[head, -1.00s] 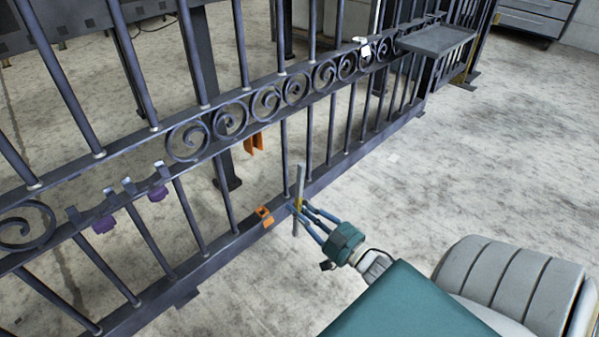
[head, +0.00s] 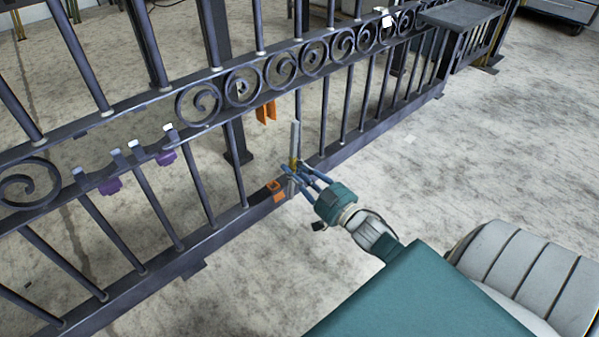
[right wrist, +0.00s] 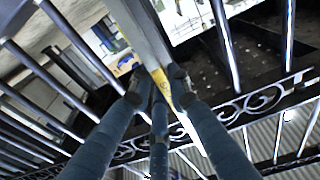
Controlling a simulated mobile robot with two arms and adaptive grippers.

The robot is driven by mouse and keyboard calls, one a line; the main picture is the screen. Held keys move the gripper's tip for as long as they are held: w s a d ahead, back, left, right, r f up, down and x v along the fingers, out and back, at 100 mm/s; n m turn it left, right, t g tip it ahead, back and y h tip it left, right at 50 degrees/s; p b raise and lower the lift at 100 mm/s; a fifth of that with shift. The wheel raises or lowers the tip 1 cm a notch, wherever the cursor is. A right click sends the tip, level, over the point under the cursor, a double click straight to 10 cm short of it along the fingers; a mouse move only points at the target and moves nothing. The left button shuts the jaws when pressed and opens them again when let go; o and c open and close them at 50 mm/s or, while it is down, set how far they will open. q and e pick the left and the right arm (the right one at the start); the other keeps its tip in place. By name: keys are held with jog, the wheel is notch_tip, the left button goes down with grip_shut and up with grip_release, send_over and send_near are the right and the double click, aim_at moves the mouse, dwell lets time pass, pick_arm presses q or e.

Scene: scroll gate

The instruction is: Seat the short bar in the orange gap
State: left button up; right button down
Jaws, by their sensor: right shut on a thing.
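The short bar (head: 295,136) is grey with a yellow band and stands nearly upright in my right gripper (head: 297,172). The gripper is shut on it around the band. In the right wrist view the bar (right wrist: 143,35) runs up from between the fingers, with the yellow band (right wrist: 161,83) at the grip. The orange gap lies between an orange socket (head: 275,187) on the gate's lower rail and an orange bracket (head: 266,112) under the scroll rail. The bar is just right of the socket; whether they touch is unclear. My left gripper is not in view.
The dark scroll gate (head: 225,214) crosses the view, with upright bars on both sides of the gap. Purple clips (head: 166,157) hang on the rail at left. A grey shelf (head: 460,14) juts out at upper right. The floor in front is clear.

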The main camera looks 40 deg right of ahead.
jog(key=w+b, duration=0.3)
jog(key=w, duration=0.6)
jog(key=shift+a+f+b, duration=0.15)
jog(key=shift+a+b, duration=0.2)
jog(key=shift+s+p, duration=0.1)
jog(key=shift+p, duration=0.3)
dwell(0.8)
jog(key=shift+f+b, duration=0.65)
jog(key=shift+f, duration=0.45)
dwell(0.8)
jog(key=shift+w+f+p, duration=0.1)
jog(key=shift+w+p, duration=0.15)
jog(key=shift+p, duration=0.45)
jog(key=shift+f, duration=0.15)
dwell(0.5)
jog(key=shift+w+g+p, duration=0.4)
jog(key=shift+g+p, duration=0.1)
jog(key=shift+p, duration=0.3)
jog(key=shift+a, duration=0.1)
